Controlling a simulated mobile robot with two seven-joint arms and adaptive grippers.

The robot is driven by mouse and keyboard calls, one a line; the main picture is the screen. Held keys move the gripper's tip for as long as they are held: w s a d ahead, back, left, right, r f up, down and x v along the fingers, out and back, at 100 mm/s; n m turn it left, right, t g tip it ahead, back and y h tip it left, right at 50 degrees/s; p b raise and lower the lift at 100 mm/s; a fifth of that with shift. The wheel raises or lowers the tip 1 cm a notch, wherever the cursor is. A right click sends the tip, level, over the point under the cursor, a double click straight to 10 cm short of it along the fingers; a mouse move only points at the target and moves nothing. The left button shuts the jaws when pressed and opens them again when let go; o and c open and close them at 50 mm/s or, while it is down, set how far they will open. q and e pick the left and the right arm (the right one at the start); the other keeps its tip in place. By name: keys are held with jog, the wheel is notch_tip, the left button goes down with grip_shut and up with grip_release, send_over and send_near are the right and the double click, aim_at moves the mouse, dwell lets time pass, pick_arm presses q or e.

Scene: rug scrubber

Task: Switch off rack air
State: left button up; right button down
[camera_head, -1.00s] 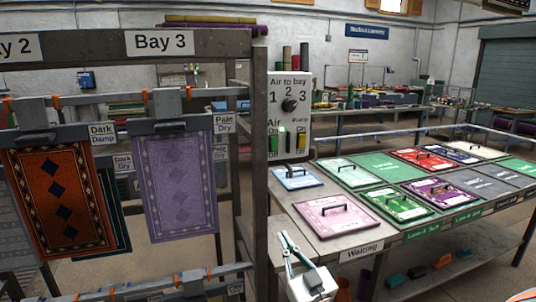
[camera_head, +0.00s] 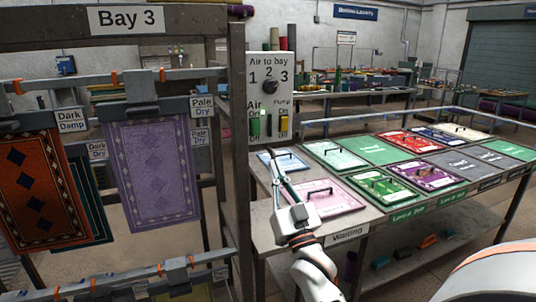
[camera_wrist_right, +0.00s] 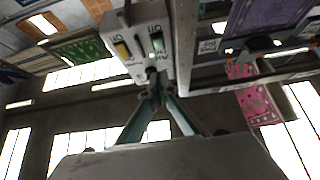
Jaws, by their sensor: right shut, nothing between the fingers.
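The grey control panel (camera_head: 269,97), headed "Air to bay", stands on the rack's right post. Its black dial (camera_head: 269,87) sits below the numbers 1, 2 and 3. The green Air switch (camera_head: 254,124) is at lower left and the yellow Pump switch (camera_head: 283,123) at lower right. A small green light shows between them. My right gripper (camera_head: 274,156) is shut and empty, its tips pointing up just below the panel. In the right wrist view, the panel appears upside down, with the green switch (camera_wrist_right: 157,42) just beyond the fingertips (camera_wrist_right: 152,78). Contact is not visible. My left gripper is out of view.
The Bay 3 rack (camera_head: 238,160) holds a hanging purple rug (camera_head: 152,172) and an orange patterned rug (camera_head: 40,190) left of the panel.

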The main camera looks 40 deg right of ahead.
jog(key=p, duration=0.1)
send_near(256, 127)
notch_tip(256, 127, up, 4)
jog(key=shift+w+d+f, duration=0.1)
jog(key=shift+w+d, duration=0.1)
jog(key=shift+w, duration=0.6)
jog(key=shift+w+d+f, duration=0.15)
jog(key=shift+w+d, duration=0.1)
jog(key=shift+w, duration=0.5)
jog(key=shift+w+d+f, duration=0.1)
jog(key=shift+w+d, duration=0.1)
jog(key=shift+w, duration=0.6)
